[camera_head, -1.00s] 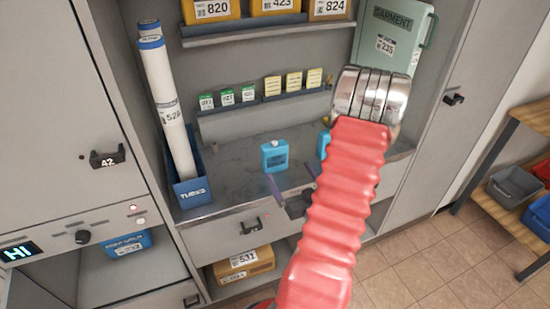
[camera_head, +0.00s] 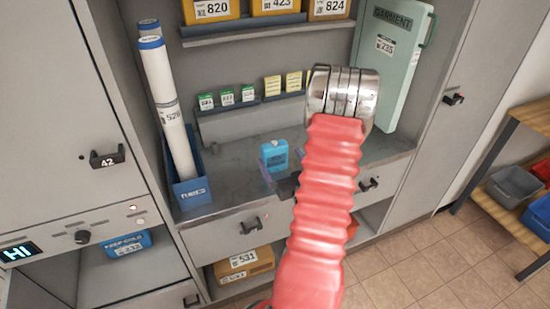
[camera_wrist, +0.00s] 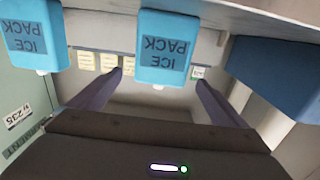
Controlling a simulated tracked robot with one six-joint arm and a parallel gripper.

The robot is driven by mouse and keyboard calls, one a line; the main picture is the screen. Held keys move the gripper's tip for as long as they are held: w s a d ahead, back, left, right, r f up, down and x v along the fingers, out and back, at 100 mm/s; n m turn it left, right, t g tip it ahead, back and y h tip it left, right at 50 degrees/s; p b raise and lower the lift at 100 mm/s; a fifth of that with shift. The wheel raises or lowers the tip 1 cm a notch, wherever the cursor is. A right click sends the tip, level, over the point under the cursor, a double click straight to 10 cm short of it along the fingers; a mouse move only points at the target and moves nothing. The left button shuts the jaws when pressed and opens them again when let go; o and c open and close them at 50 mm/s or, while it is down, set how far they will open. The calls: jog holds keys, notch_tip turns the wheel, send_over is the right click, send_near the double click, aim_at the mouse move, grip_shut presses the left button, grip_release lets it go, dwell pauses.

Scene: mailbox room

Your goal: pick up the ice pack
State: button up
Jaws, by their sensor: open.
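A light blue ice pack (camera_head: 274,155) stands on the grey counter (camera_head: 235,186). In the wrist view this ice pack (camera_wrist: 167,50), with upside-down lettering, appears centred between my fingers. A second ice pack (camera_wrist: 35,35) shows at the left of the wrist view; in the head view my arm hides it. My gripper (camera_wrist: 158,77) is open, with its two purple fingers pointing at the centred pack. In the head view most of the gripper is hidden behind my red arm; a finger shows just below the pack. I cannot tell whether the fingers reach past its sides.
A blue bin (camera_head: 190,192) with tall tubes (camera_head: 167,110) stands left of the pack. Small green-topped boxes (camera_head: 227,97) and yellow boxes (camera_head: 283,83) sit on low ledges behind. A green garment case (camera_head: 400,70) leans at the right. Counter between bin and pack is clear.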

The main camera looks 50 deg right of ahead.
aim_at(277, 152)
jog(key=shift+w+d, duration=0.3)
jog(key=shift+w, duration=0.2)
jog(key=shift+w, duration=0.1)
jog(key=shift+x, duration=2.5)
jog(key=shift+f, duration=0.1)
jog(key=shift+c, duration=0.5)
jog(key=c, duration=1.3)
jog(key=shift+r, duration=0.2)
jog(key=shift+r, duration=4.85)
